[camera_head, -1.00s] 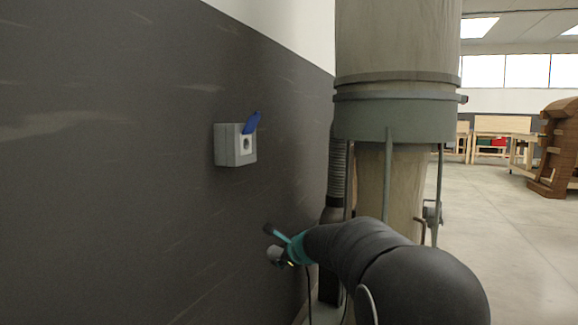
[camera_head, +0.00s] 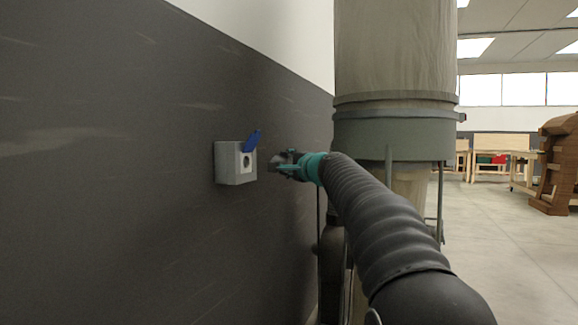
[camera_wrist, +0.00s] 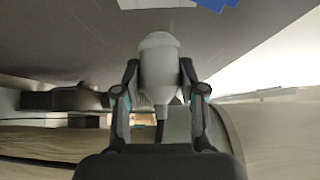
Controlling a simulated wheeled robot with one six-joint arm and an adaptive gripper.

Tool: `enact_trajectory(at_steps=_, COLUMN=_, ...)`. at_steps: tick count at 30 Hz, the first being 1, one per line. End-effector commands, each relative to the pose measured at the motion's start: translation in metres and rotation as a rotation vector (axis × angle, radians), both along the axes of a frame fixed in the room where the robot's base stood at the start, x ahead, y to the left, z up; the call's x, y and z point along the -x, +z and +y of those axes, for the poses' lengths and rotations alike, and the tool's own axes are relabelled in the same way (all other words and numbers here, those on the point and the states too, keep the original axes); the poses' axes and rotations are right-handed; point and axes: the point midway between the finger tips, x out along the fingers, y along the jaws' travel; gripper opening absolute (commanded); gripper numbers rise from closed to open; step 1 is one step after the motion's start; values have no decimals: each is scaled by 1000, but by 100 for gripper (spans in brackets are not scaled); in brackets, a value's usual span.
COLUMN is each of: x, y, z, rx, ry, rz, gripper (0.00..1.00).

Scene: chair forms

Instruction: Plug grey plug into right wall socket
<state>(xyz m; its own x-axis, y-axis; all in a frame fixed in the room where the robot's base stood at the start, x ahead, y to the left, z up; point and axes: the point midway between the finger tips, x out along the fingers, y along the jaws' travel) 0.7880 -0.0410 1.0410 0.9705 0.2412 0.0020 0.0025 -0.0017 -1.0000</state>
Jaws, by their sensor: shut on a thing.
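The wall socket (camera_head: 226,164) is a light grey box on the dark wall, with its blue lid (camera_head: 251,140) raised and a round opening facing right. My gripper (camera_head: 280,164) is just to the right of the socket, apart from it, at about the opening's height. In the wrist view my gripper (camera_wrist: 160,85) is shut on the grey plug (camera_wrist: 159,62), one finger on each side. The plug's cable runs back between the fingers. The plug's front end points toward the top of the wrist view, where part of the blue lid (camera_wrist: 213,4) shows at the edge.
A large grey-green cylindrical machine (camera_head: 395,133) stands behind and right of my arm, close to the wall. Workbenches (camera_head: 500,150) and a brown wooden structure (camera_head: 556,165) are far right. The floor (camera_head: 500,235) between is clear.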

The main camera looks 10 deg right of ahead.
Motion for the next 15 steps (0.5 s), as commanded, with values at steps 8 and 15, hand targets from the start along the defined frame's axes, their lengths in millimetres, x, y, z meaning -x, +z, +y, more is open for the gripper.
enact_trajectory(at_steps=8, x=-14, y=1, z=19, rx=-2, ry=2, rz=3, gripper=0)
enact_trajectory(at_steps=15, x=-26, y=1, z=36, rx=-1, ry=1, rz=2, gripper=0)
